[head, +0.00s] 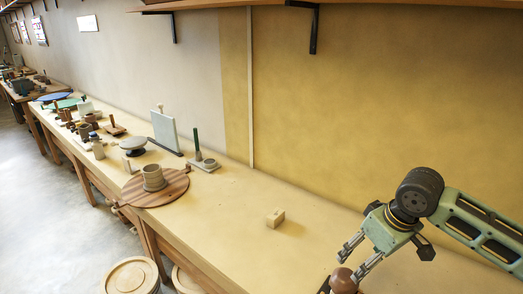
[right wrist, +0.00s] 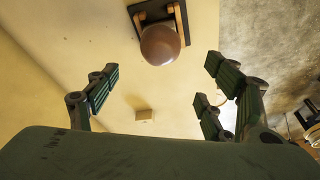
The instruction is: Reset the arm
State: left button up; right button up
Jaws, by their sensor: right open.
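My right gripper (head: 350,258) is at the lower right of the head view, over the long table. Its fingers are spread, and it also shows in the right wrist view (right wrist: 160,75) with nothing held between them. A brown round knob (head: 343,280) is just below the fingers at the bottom edge of the head view. In the right wrist view the knob (right wrist: 160,45) sits on a dark stand (right wrist: 158,12), past the fingertips. I cannot tell whether a finger touches it. My left gripper is in neither view.
A small beige block (head: 275,218) lies alone on the table (head: 225,225). A striped round board (head: 172,194) bears a stack of rings (head: 153,178). Further left are several pots and stands. A shelf (head: 220,5) with brackets hangs above. Round stools (head: 130,276) stand below the front edge.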

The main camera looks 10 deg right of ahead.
jog(key=s+a+f+n+t+y, duration=0.1)
jog(key=s+a+f, duration=0.55)
jog(key=a, duration=0.25)
jog(key=s+a+f+n+y, duration=0.1)
jog(key=s+a+f, duration=0.4)
jog(key=a+f, duration=0.35)
jog(key=s+d+f+m+h, duration=0.3)
jog(key=s+d+m, duration=0.1)
jog(key=s, duration=0.6)
notch_tip(320, 180, down, 26)
jog(key=s+g, duration=0.2)
jog(key=s+d+f, duration=0.3)
jog(key=s+f, duration=1.3)
jog(key=shift+s+n+g, duration=0.15)
jog(key=shift+n+g, duration=0.15)
jog(key=shift+g, duration=0.1)
